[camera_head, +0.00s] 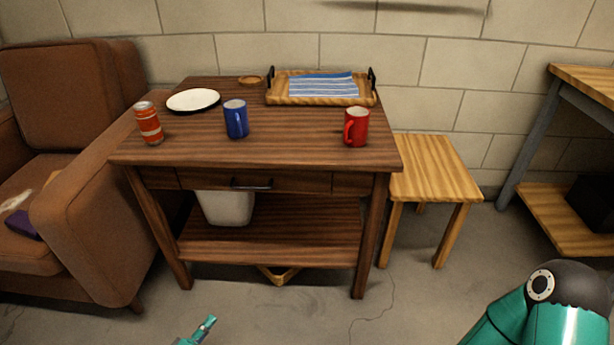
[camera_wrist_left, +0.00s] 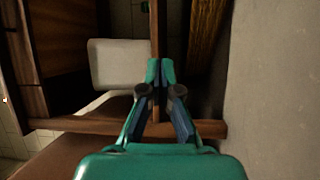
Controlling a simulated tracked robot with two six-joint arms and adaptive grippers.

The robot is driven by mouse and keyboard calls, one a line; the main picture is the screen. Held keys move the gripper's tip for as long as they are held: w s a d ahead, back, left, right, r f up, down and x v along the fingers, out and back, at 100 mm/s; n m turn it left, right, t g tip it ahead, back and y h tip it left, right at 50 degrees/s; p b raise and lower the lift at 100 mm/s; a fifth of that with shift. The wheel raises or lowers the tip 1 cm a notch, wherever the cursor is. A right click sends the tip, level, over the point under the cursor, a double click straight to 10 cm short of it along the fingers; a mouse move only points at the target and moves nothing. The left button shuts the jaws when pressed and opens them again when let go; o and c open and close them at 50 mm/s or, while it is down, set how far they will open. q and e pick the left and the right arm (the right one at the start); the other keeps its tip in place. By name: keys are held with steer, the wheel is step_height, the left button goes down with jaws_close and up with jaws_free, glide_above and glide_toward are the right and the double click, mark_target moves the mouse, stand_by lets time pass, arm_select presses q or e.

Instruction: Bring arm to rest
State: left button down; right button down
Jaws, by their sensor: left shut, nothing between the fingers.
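My left gripper (camera_head: 207,326) shows at the bottom edge of the head view, low in front of the wooden table (camera_head: 270,151). Its fingers are shut and empty; they also show in the left wrist view (camera_wrist_left: 160,68), pointing toward the table's underside, where a white bin (camera_wrist_left: 117,62) and wooden parts appear. A teal arm part of mine (camera_head: 550,310) with a dark joint is at the bottom right of the head view. My right gripper is not visible.
On the table stand an orange can (camera_head: 148,123), a white plate (camera_head: 193,100), a blue mug (camera_head: 236,118), a red mug (camera_head: 356,127) and a wooden tray (camera_head: 322,101). A brown armchair (camera_head: 95,200) is left, a stool (camera_head: 434,168) right. Floor in front is clear.

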arm_select(q)
steer(key=w+d+r+m+g+h, duration=0.1)
steer(key=d+r+m+g+h, duration=0.2)
steer(key=d+r, duration=0.3)
steer(key=w+d+r+m+g+h, duration=0.2)
steer(key=d+r+m+g+h, duration=0.15)
steer(key=d, duration=0.55)
steer(key=s+d+r+m+g, duration=0.3)
steer(key=s+d+g, duration=0.5)
steer(key=d, duration=0.2)
steer(key=s+d+m+g+y+p, duration=0.1)
steer(key=s+d+m+g+y, duration=0.2)
steer(key=s+g, duration=0.55)
steer(key=s+a+f+t+y, duration=0.1)
steer(key=s+a+t+y, duration=0.15)
steer(key=s, duration=0.35)
steer(key=s+a+t+y, duration=0.1)
steer(key=s+a+y, duration=0.25)
steer(key=s, duration=0.35)
steer(key=w+r+n+t+p, duration=0.1)
steer(key=w+r+p, duration=0.1)
steer(key=r+p, duration=1.6)
steer(key=w+r+n+t+y+p, duration=0.1)
steer(key=w+r+t+p, duration=0.1)
steer(key=r+p, duration=1.7)
steer(key=shift+r+p, duration=0.15)
steer(key=shift+p, duration=0.45)
